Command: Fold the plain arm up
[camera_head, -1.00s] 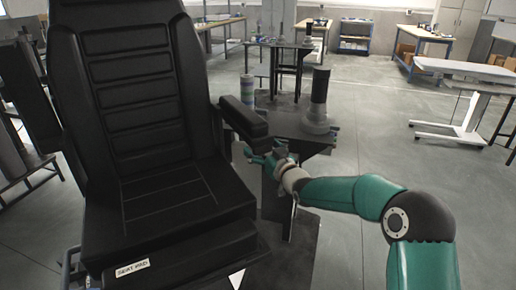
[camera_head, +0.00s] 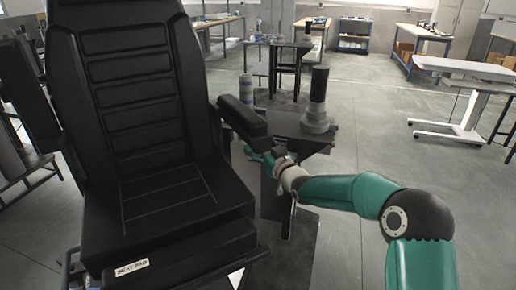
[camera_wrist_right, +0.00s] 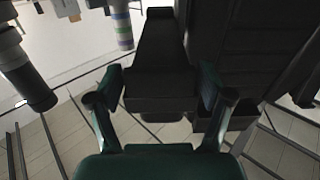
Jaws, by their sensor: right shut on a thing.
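The plain arm is the black padded armrest (camera_head: 243,117) on the right side of the black chair (camera_head: 165,185). It sticks forward from the backrest, roughly level. My right gripper (camera_head: 268,158) is at its front end and partly hidden by it. In the right wrist view the armrest (camera_wrist_right: 160,50) runs away between the two teal and black fingers of the gripper (camera_wrist_right: 160,105), one on each side of its front end. The gripper is shut on it. My left gripper is not in view.
A grey stand with a black post (camera_head: 319,100) and a banded cylinder (camera_head: 246,88) stand just behind the armrest. A label (camera_head: 132,268) reads SEAT PAD. Workbenches (camera_head: 420,45) and a white table (camera_head: 460,70) stand farther back. The floor at right is open.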

